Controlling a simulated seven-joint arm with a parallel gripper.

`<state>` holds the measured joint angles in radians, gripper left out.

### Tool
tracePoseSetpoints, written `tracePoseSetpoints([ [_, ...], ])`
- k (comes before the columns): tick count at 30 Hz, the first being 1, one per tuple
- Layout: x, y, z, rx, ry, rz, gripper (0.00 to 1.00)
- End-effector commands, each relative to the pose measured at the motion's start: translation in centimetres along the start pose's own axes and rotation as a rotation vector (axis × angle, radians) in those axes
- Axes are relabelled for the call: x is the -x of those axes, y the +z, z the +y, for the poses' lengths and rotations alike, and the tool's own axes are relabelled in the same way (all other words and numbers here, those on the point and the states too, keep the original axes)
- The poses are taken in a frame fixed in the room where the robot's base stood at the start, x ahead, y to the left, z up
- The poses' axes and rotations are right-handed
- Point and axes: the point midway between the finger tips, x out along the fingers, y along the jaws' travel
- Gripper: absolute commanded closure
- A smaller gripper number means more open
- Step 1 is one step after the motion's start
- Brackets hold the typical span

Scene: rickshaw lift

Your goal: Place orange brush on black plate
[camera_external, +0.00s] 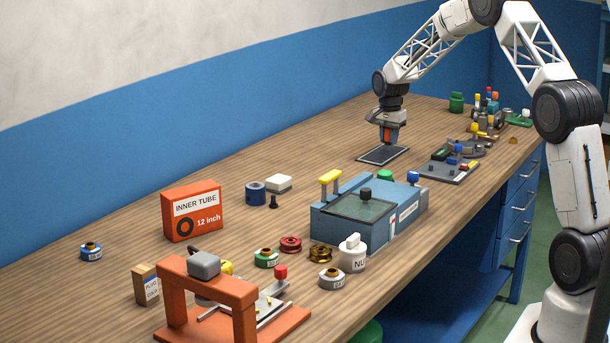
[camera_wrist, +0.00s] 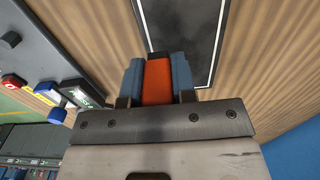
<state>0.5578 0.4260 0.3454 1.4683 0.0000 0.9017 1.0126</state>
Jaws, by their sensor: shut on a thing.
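The black plate (camera_external: 383,155) lies flat on the wooden bench, a thin dark rectangle with a light outline. It also shows in the wrist view (camera_wrist: 190,28). My gripper (camera_external: 389,137) points down over the plate, shut on the orange brush (camera_external: 391,134). In the wrist view the orange brush (camera_wrist: 157,80) sits between my two blue-grey fingers, with a dark end toward the plate. Its lower end is over the plate; I cannot tell whether it touches.
A grey board with small parts (camera_external: 449,168) lies right of the plate. A blue box with a yellow handle (camera_external: 365,215) stands in front. An orange inner tube box (camera_external: 192,210) and several small spools are nearer. Bare bench lies left of the plate.

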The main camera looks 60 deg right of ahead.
Motion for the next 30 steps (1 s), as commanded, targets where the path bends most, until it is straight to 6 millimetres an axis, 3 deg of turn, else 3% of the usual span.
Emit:
tracePoseSetpoints([
  [9,-0.3,-1.6,-2.6,0.0,0.0,0.0,0.98],
  [23,-0.5,-1.7,-2.8,0.0,0.0,0.0,0.98],
  [30,-2.6,-1.7,-2.8,0.0,0.001,-0.001,0.98],
])
